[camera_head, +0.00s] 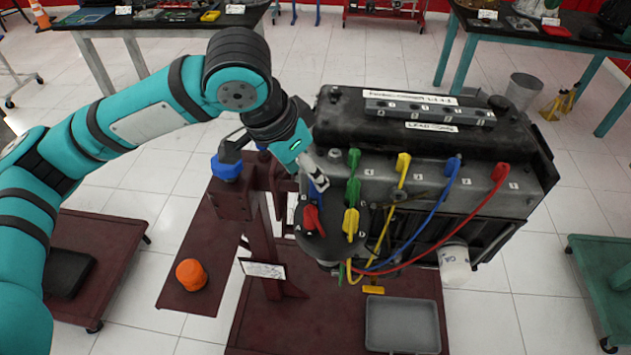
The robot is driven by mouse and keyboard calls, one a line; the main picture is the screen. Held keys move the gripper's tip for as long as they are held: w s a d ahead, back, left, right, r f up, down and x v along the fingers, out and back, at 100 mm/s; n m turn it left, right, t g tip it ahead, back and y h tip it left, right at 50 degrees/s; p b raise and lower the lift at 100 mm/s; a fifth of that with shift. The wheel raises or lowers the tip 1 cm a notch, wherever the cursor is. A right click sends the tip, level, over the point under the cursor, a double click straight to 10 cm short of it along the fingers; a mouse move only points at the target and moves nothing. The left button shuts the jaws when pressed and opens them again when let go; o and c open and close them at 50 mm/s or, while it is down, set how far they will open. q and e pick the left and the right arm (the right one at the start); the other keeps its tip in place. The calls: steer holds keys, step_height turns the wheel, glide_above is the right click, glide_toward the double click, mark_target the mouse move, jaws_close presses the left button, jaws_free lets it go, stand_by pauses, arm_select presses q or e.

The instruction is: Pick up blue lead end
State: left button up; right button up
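My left gripper (315,177) reaches down to the distributor cap (333,243) on the left end of the engine. A blue lead end (319,183) shows right at its fingertips, partly covered by them. Whether the fingers are closed on it is too small to tell. The blue lead (432,218) runs from a blue boot (453,165) on the engine's side down under the cap. Red (313,220), yellow (350,224) and green (352,185) lead ends stand around the cap, close to the gripper. My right gripper is out of view.
The black engine (430,145) hangs on a dark red stand (262,235). A blue-topped part (227,168) sits on the stand, left of the gripper. A grey tray (402,326) and an orange object (191,274) lie low down. A white filter (454,264) hangs at right.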

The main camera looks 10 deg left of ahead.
mark_target(316, 189)
arm_select(q)
steer(key=x, duration=0.3)
steer(key=shift+w+d+f+p, duration=0.15)
steer(key=shift+d+f+p, duration=0.1)
steer(key=shift+p, duration=0.1)
steer(key=shift+f, duration=0.15)
steer(key=c, duration=0.6)
jaws_close()
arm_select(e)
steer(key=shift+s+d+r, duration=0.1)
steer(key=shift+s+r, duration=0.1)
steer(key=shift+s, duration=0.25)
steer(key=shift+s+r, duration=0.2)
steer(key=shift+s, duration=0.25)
